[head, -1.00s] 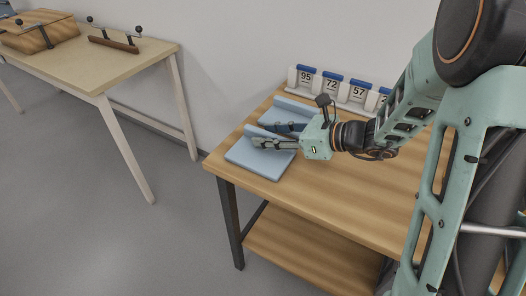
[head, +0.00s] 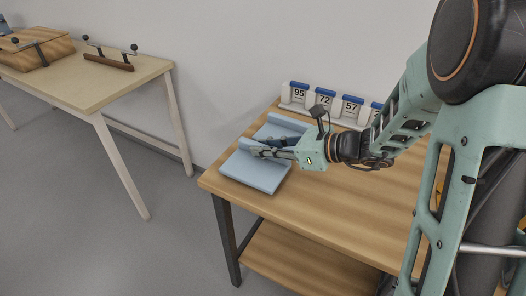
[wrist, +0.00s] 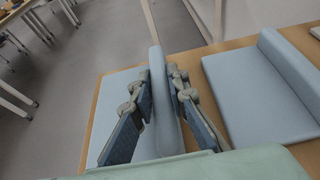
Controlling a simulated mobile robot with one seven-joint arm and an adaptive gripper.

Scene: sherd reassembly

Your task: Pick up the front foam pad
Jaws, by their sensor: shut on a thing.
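The front foam pad (head: 252,174) is a light blue slab with a raised ridge along its back edge. It lies on the wooden table near the left end. My gripper (head: 268,147) is shut on its ridge, and the fingers hide part of the ridge in the head view. In the wrist view the ridge (wrist: 160,110) stands between my two fingers, and the flat part (wrist: 118,92) shows to the left, partly behind a finger. The pad appears to rest on the table.
A second blue pad (head: 283,122) lies just behind, and it shows at the right in the wrist view (wrist: 240,98). Number cards (head: 325,101) stand in a row along the wall side of the wooden table (head: 340,215). A pale table (head: 110,88) with tools stands at the left.

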